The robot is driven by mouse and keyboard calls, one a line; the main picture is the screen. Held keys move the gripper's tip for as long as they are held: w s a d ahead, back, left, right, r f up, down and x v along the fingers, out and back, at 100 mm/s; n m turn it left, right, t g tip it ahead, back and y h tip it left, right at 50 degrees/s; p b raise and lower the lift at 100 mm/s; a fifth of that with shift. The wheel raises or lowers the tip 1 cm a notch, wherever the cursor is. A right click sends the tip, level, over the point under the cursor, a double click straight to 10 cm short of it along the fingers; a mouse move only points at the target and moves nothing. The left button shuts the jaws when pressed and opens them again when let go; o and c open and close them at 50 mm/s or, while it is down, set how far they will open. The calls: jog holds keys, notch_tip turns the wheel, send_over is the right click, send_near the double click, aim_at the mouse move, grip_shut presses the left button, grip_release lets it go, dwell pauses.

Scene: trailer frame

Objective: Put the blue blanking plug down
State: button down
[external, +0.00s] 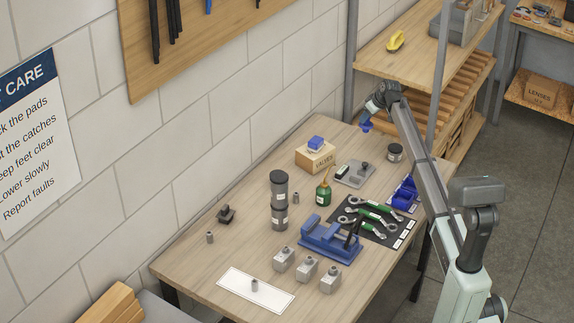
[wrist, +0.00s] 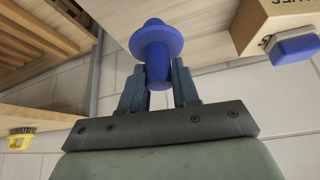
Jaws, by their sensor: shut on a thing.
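The blue blanking plug (wrist: 157,42) is a flanged, rounded piece held between my gripper's fingers (wrist: 158,88) in the wrist view. In the external view the plug (external: 366,126) shows small below my gripper (external: 372,112), above the far end of the wooden workbench (external: 212,262). It hangs in the air, clear of the bench as far as I can see. My gripper is shut on it. The fingers hide part of its stem.
A cardboard valves box (external: 318,160) with a blue item (external: 316,143) on it, a grey plate (external: 354,174) and a dark jar (external: 395,152) stand nearby. A blue holder (external: 403,194), wrench mat (external: 401,236) and blue vise (external: 330,238) are nearer. Shelving (external: 405,68) stands behind.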

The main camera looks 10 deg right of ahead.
jog(key=shift+r, duration=1.15)
jog(key=r, duration=0.4)
jog(key=shift+s+a+r, duration=0.1)
jog(key=shift+a+r, duration=0.3)
jog(key=s+a+n+g+y, duration=0.1)
jog(key=s+a, duration=0.5)
jog(key=a, duration=0.5)
jog(key=s+a+n, duration=0.2)
jog(key=s+a, duration=0.3)
jog(key=a, duration=0.6)
jog(key=s+a+n+g+y, duration=0.1)
jog(key=s+a, duration=0.5)
jog(key=a, duration=0.5)
jog(key=s+a+n+g, duration=0.2)
jog(key=s+a+n, duration=0.3)
jog(key=s+a, duration=2.05)
jog(key=shift+s+d+f, duration=0.2)
jog(key=shift+f, duration=2.35)
jog(key=shift+s+d+f, duration=0.15)
jog(key=shift+d+f, duration=0.1)
jog(key=shift+f, duration=2.25)
jog(key=shift+s+d+f, duration=0.2)
jog(key=shift+f, duration=2.35)
jog(key=shift+f, duration=0.15)
